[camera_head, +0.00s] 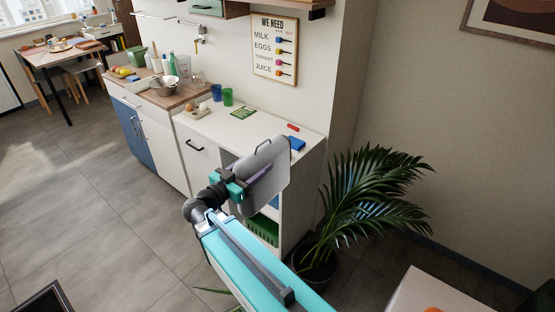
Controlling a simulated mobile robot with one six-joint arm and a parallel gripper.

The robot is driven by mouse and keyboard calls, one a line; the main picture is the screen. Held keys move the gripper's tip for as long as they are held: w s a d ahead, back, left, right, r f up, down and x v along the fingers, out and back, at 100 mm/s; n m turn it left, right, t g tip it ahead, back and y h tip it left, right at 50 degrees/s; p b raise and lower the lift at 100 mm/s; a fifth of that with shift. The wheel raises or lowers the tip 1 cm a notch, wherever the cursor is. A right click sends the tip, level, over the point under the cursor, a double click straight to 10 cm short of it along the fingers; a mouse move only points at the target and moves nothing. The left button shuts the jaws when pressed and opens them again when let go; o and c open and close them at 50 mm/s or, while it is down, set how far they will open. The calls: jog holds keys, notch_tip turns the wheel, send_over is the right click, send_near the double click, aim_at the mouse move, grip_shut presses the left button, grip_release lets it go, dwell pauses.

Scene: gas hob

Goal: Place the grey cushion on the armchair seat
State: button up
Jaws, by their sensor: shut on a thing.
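My gripper (243,186) is at the end of my turquoise arm, in the middle of the picture. It is shut on the grey cushion (266,165), a flat pad with rounded corners. The cushion is held up on edge, tilted, in front of the white cabinet's right end. I cannot tell the exact gap between cushion and cabinet. No armchair can be made out in this view.
A white cabinet (243,128) carries blue and green cups (221,94) and small items. A potted palm (365,200) stands right of it. A white surface (437,292) shows at the bottom right. The tiled floor (100,205) at left is mostly clear.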

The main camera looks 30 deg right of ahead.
jog(key=a+r+n+t+y+p, duration=0.2)
jog(key=a+r+t+p, duration=0.1)
jog(key=a, duration=0.8)
jog(key=shift+n+t+p, duration=0.3)
jog(key=shift+n+t, duration=0.1)
